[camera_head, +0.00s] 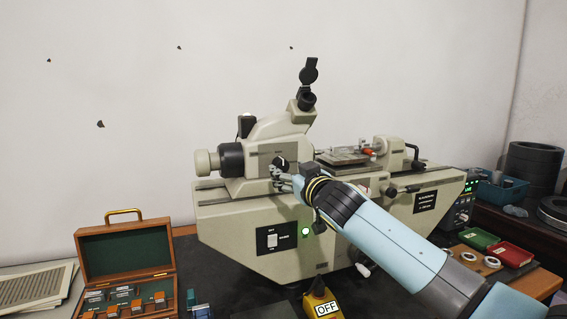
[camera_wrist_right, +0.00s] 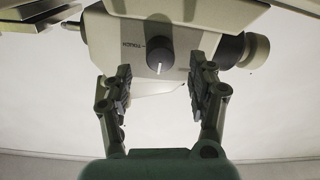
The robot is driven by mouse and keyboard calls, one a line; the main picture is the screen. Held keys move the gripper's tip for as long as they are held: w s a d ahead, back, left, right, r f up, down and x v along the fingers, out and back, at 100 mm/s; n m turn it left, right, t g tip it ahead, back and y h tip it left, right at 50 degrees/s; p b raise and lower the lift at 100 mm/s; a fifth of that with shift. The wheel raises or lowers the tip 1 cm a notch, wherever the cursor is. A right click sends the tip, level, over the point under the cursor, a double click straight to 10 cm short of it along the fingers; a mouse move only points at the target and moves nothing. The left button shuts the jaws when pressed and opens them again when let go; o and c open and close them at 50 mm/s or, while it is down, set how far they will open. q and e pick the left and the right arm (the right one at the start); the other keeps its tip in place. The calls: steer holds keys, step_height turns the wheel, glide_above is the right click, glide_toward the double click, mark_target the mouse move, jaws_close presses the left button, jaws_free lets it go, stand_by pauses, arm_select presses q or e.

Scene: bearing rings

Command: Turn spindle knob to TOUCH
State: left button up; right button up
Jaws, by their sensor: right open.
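The spindle knob (camera_wrist_right: 159,56) is a round dark knob with a white pointer line on the pale machine housing. A label reading TOUCH (camera_wrist_right: 131,44) is printed beside it in the right wrist view, and the pointer line does not point at that label. My right gripper (camera_wrist_right: 161,82) is open, with one finger on each side of the knob and a gap to each. In the head view it (camera_head: 277,177) is close to the knob. My left gripper is not in view.
A wooden case (camera_head: 126,254) with small blocks stands at the front left. A yellow OFF box (camera_head: 321,303) is at the front. Red and green boxes (camera_head: 478,238) and pale rings lie on the right. A blue tray (camera_head: 497,193) and dark rings (camera_head: 533,166) are behind them.

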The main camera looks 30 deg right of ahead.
mark_target(283, 168)
steer(key=shift+p+x, duration=0.35)
steer(key=shift+x, duration=1.85)
steer(key=shift+c, duration=0.2)
steer(key=c, duration=1.1)
steer(key=shift+f+m+b, duration=0.25)
steer(key=shift+m+b, duration=0.35)
steer(key=shift+b, duration=0.3)
steer(key=m+b, duration=0.7)
steer(key=b, duration=0.1)
steer(key=shift+f+m+b, duration=0.1)
steer(key=shift+m+b, duration=0.25)
steer(key=shift+m, duration=0.05)
steer(key=m+b, duration=0.3)
steer(key=m, duration=0.1)
steer(key=shift+m, duration=0.3)
steer(key=shift+m+b, duration=1.55)
steer(key=shift+m, duration=0.85)
steer(key=shift+h, duration=0.3)
